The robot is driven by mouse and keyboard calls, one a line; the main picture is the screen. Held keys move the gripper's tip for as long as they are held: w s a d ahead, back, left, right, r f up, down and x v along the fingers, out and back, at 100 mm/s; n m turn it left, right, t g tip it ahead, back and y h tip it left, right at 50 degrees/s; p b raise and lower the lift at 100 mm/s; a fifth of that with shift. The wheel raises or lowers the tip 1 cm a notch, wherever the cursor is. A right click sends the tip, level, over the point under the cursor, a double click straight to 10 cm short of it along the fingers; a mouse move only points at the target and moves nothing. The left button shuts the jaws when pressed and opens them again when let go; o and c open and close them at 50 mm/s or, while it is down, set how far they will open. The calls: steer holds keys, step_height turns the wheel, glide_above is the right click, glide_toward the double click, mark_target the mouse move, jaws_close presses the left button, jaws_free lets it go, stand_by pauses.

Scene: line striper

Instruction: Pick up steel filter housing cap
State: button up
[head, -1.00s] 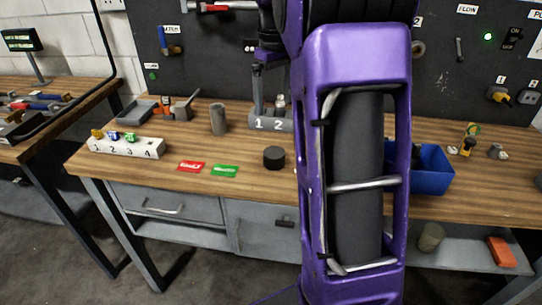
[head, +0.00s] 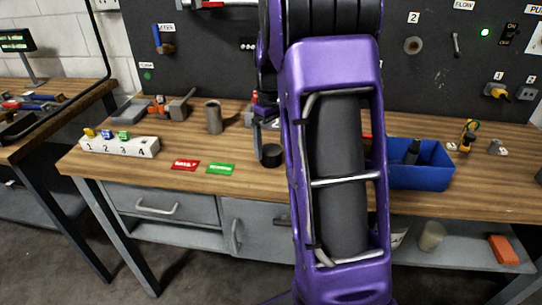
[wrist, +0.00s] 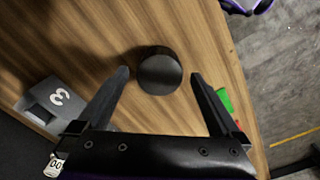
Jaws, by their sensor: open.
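The dark round cap (head: 271,156), a short squat cylinder, stands on the wooden bench and is partly hidden by my arm in the head view. In the wrist view the cap (wrist: 160,72) lies between my two fingertips, with a gap on each side. My gripper (wrist: 160,76) is open and points down over the cap; it holds nothing. In the head view my gripper is mostly hidden behind my arm, with one finger showing beside the cap. How high the fingertips are above the bench is hard to tell.
A grey cylinder (head: 213,118) stands left of the cap. Red (head: 185,165) and green (head: 220,169) labels lie in front. A numbered block (head: 120,147) is at the left, a blue bin (head: 425,175) at the right.

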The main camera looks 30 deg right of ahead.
mark_target(272, 150)
steer(key=shift+f, duration=1.6)
steer(key=c, duration=1.3)
